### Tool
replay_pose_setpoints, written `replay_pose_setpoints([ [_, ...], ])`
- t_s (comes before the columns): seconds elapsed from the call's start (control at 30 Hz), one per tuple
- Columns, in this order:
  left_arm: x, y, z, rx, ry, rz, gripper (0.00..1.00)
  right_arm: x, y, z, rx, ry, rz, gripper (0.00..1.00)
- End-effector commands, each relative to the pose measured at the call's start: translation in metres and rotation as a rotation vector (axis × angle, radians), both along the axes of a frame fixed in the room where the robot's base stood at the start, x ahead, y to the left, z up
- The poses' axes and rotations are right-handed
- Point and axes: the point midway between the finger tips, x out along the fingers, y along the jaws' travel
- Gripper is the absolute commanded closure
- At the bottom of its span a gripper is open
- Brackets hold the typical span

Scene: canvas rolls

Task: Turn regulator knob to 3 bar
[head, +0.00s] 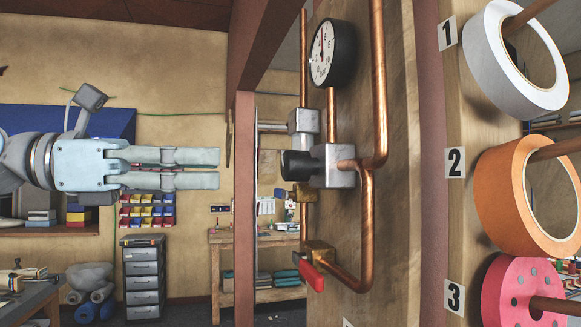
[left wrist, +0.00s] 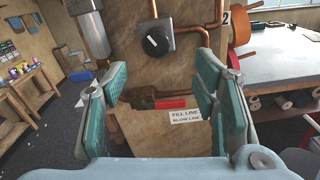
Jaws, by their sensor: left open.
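The regulator is a grey metal block with a black knob (head: 298,164) on its left face, mounted on copper pipes. The knob faces the camera in the left wrist view (left wrist: 156,42) and carries a light pointer mark. A round black-rimmed gauge (head: 333,52) hangs above it. Its needle points roughly upward, but the numbers are too small to read surely. My left gripper (head: 217,168) is level with the knob, left of it and apart from it. In the left wrist view (left wrist: 163,70) its teal fingers are spread with nothing between them. My right gripper is in neither view.
A red-handled valve (head: 311,274) sits below the regulator. Copper pipes (head: 379,80) run beside it on the wooden board (head: 395,230). White, orange (head: 500,195) and pink rolls hang on pegs at right. The space between gripper and knob looks clear.

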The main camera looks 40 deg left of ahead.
Motion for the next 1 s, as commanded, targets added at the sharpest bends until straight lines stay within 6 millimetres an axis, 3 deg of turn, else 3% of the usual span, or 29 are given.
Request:
replay_pose_setpoints([
  [0.2, 0.052, -0.036, 0.005, -0.001, 0.009, -0.001, 0.46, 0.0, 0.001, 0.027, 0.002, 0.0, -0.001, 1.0],
  [0.4, 0.086, -0.059, 0.007, -0.005, 0.004, -0.003, 0.46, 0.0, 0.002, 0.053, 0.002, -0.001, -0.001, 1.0],
  [0.8, 0.097, -0.066, 0.002, -0.007, 0.0, 0.0, 0.46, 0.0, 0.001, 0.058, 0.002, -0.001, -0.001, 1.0],
  [1.0, 0.097, -0.066, 0.002, -0.009, 0.0, 0.0, 0.78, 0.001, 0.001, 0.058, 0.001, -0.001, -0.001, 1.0],
])
